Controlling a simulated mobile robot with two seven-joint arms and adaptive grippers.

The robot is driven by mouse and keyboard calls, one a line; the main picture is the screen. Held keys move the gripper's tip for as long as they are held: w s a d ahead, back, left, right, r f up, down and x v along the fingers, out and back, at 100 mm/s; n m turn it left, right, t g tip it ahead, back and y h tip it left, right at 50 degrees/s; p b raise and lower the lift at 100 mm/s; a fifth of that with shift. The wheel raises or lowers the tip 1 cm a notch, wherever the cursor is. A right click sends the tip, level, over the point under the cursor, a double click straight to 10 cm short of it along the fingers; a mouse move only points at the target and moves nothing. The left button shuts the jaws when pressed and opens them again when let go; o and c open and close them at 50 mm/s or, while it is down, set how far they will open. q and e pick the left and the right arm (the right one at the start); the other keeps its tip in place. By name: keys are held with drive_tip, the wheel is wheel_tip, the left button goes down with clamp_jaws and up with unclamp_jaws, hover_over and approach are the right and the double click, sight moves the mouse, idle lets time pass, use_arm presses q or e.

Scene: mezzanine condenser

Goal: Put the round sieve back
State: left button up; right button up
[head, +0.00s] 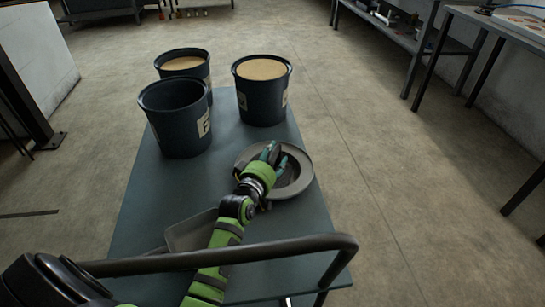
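A round grey dish-shaped object with a wide rim, which looks like the round sieve (303,179), lies on the dark cart top (150,205) near its right edge. My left gripper (277,155) is over the sieve and covers its left and middle part. Its dark fingers point down into it or at its inner side. I cannot tell whether they are closed on anything. My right gripper is out of view.
Three dark buckets stand on the cart's far part: an empty-looking one (178,128) and two with tan material, one behind (184,63) and one right (262,98). A grey scoop-like piece (188,235) lies near the handrail (300,246). Shelving (420,45) stands right.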

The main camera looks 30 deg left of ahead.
use_arm(q)
drive_tip(key=shift+r, duration=0.15)
drive_tip(key=shift+s, duration=0.35)
drive_tip(key=s+d+r+p, duration=0.1)
drive_tip(key=s, duration=1)
drive_tip(key=shift+d+r, duration=0.2)
drive_tip(key=shift+r, duration=0.05)
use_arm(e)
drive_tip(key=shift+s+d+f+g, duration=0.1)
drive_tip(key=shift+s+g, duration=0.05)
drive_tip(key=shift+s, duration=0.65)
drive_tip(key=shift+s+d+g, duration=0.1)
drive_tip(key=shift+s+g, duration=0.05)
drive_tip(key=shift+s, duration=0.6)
